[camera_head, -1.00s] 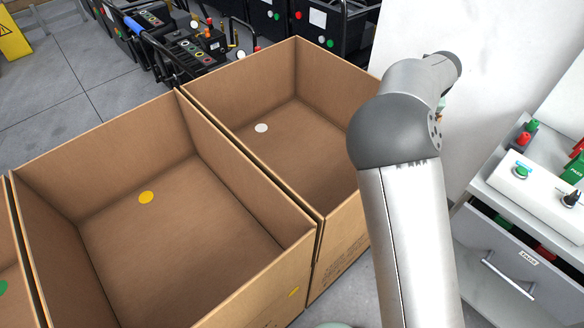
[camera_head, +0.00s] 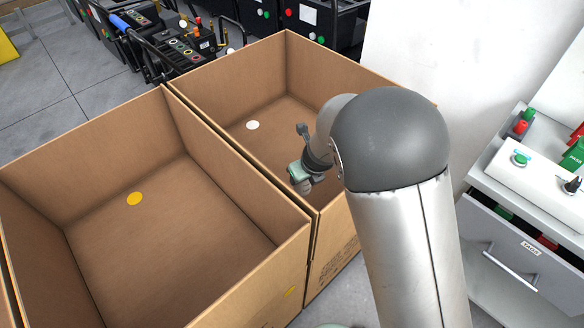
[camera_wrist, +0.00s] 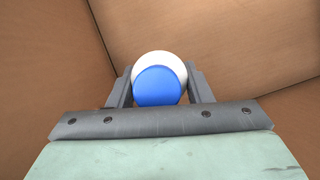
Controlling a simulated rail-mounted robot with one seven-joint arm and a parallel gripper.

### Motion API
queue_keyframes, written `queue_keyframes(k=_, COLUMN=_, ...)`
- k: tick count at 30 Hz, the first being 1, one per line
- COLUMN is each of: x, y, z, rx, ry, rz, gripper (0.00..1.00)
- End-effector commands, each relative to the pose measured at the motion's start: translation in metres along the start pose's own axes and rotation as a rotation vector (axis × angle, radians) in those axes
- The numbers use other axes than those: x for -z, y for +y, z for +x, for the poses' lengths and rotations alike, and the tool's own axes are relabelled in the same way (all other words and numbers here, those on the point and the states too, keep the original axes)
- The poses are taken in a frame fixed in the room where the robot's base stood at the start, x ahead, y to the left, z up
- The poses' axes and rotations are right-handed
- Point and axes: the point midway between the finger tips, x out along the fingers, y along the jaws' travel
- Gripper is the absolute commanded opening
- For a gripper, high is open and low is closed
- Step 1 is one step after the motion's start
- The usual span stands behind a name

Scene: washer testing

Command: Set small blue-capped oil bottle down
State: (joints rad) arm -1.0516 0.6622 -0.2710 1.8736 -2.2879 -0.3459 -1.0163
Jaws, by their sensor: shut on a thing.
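The small oil bottle, seen from its cap end, shows a blue cap (camera_wrist: 157,87) and a white round body (camera_wrist: 160,60) in the wrist view. My gripper (camera_wrist: 160,80) is shut on it, one grey finger on each side. In the head view my gripper (camera_head: 301,182) is at the right cardboard box (camera_head: 230,85), the one with a white dot, near its front inner wall. The bottle is hard to make out there. Whether its base touches the box floor cannot be told.
A second cardboard box (camera_head: 90,132) with a yellow dot (camera_head: 134,199) stands directly to the left and looks empty. The boxes' high walls surround the space. A cabinet with an open drawer (camera_head: 510,252) is at the right. Black equipment (camera_head: 185,45) stands behind.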

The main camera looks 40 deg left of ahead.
Motion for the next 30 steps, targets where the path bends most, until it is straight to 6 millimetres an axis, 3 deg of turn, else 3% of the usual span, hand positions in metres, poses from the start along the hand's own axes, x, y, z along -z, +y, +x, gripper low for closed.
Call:
queue_keyframes(k=7, x=-0.046, y=-0.008, z=0.051, rx=0.001, ry=0.002, rz=-0.002, gripper=0.19)
queue_keyframes(k=12, x=-0.057, y=-0.011, z=0.091, rx=0.000, ry=0.002, rz=0.001, gripper=0.19)
queue_keyframes(k=23, x=-0.068, y=-0.014, z=0.124, rx=0.001, ry=0.000, rz=0.002, gripper=0.19)
queue_keyframes(k=30, x=-0.057, y=-0.014, z=0.150, rx=0.000, ry=-0.001, rz=0.003, gripper=0.19)
